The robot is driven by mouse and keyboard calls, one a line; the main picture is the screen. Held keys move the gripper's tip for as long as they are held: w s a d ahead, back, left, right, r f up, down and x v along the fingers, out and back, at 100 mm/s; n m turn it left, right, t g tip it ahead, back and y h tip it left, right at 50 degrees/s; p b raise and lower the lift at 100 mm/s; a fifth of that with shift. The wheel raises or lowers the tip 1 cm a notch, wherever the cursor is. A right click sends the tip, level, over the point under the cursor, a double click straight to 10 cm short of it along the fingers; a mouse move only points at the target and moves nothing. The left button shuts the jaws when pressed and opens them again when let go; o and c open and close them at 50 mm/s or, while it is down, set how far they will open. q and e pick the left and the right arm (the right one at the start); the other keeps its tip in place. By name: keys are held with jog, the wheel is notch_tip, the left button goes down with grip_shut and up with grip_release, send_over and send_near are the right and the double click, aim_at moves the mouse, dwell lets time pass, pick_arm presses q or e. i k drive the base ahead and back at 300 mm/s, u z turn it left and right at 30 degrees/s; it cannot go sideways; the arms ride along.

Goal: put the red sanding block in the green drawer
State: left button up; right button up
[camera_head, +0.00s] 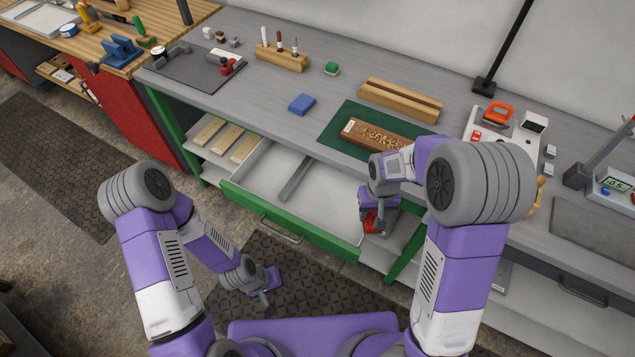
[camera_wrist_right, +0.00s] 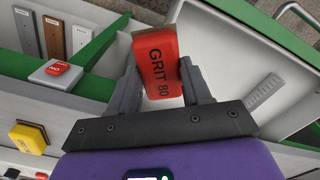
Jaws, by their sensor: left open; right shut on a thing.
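My right gripper (camera_head: 374,214) is shut on the red sanding block (camera_head: 371,224). In the right wrist view the block (camera_wrist_right: 158,62) is gripped between both fingers, with "GRIT 80" on its face. The green drawer (camera_head: 293,222) is pulled out, with a white interior holding a grey divider. The block is held near the drawer's right side wall; I cannot tell whether it is above the inside. The drawer's white floor (camera_wrist_right: 225,50) shows beside the block in the wrist view. My left gripper (camera_head: 267,296) is open and empty, low over the dark floor mat, in front of the drawer.
On the bench are a blue block (camera_head: 301,104), a green block (camera_head: 331,68), a wooden piece on a green mat (camera_head: 341,124) and a grooved wooden block (camera_head: 400,98). A shelf with wooden strips (camera_head: 226,138) lies left of the drawer.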

aim_at(315, 200)
jog(key=u, duration=0.55)
jog(key=k, duration=0.65)
jog(key=u, duration=0.85)
jog(key=i, duration=0.9)
jog(key=z, duration=0.65)
jog(key=i, duration=0.65)
jog(key=z, duration=0.75)
